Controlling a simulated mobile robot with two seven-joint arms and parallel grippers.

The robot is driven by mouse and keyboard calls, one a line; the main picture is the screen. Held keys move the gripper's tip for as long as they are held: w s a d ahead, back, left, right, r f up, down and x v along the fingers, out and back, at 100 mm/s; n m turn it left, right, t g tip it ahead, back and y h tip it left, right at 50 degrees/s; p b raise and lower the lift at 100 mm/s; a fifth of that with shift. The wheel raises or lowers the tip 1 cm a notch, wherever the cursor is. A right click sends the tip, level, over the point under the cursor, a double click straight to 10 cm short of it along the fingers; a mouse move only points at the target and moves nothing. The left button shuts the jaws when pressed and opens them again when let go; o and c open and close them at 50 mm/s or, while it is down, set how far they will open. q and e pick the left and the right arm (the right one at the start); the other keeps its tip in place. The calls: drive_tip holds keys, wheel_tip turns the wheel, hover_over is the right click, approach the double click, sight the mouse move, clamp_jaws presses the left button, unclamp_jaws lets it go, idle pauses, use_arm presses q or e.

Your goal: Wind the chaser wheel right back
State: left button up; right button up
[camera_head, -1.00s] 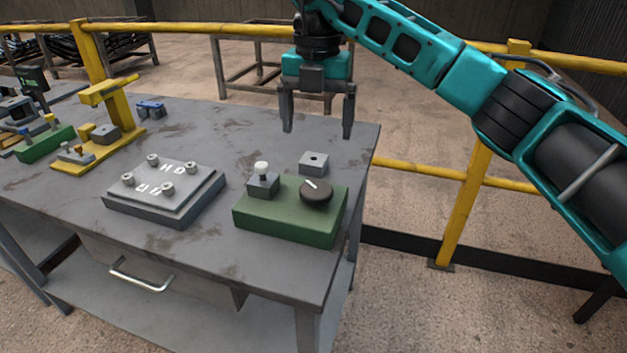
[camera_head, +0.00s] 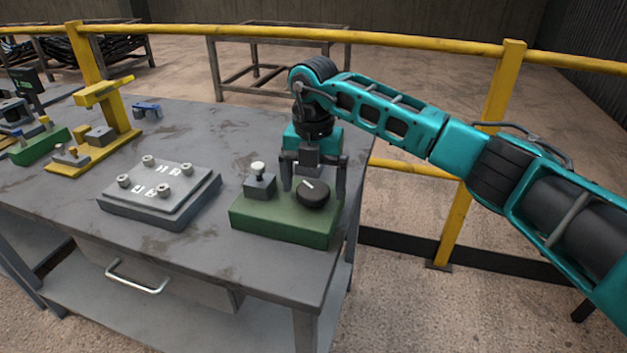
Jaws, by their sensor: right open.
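A black round wheel (camera_head: 311,197) with a white mark sits on top of a green block (camera_head: 283,223) near the table's right end. The mark lies toward the wheel's upper left. A small grey block with a white-topped knob (camera_head: 259,182) stands on the green block, left of the wheel. My right gripper (camera_head: 314,188) points down, open, with one finger on each side of the wheel in the picture. I cannot tell whether the fingers touch it. The small grey block behind is mostly hidden by the gripper. My left gripper is not in view.
A grey plate with several posts (camera_head: 160,193) lies left of the green block. A yellow stand (camera_head: 108,125), a blue part (camera_head: 147,110) and another green block (camera_head: 42,147) are farther left. A yellow railing (camera_head: 420,45) runs behind the table (camera_head: 218,255).

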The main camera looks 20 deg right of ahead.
drive_tip(key=shift+c, duration=0.3)
drive_tip(key=c, duration=1)
drive_tip(key=shift+n, duration=0.3)
drive_tip(key=n, duration=0.5)
drive_tip(key=shift+n, duration=0.3)
drive_tip(key=n, duration=0.5)
drive_tip(key=shift+a+n, duration=0.1)
drive_tip(key=shift+n, duration=0.2)
drive_tip(key=n, duration=0.6)
drive_tip(key=n+b, duration=0.1)
drive_tip(key=n, duration=0.4)
drive_tip(key=shift+s+a+n, duration=0.1)
drive_tip(key=shift+n, duration=0.3)
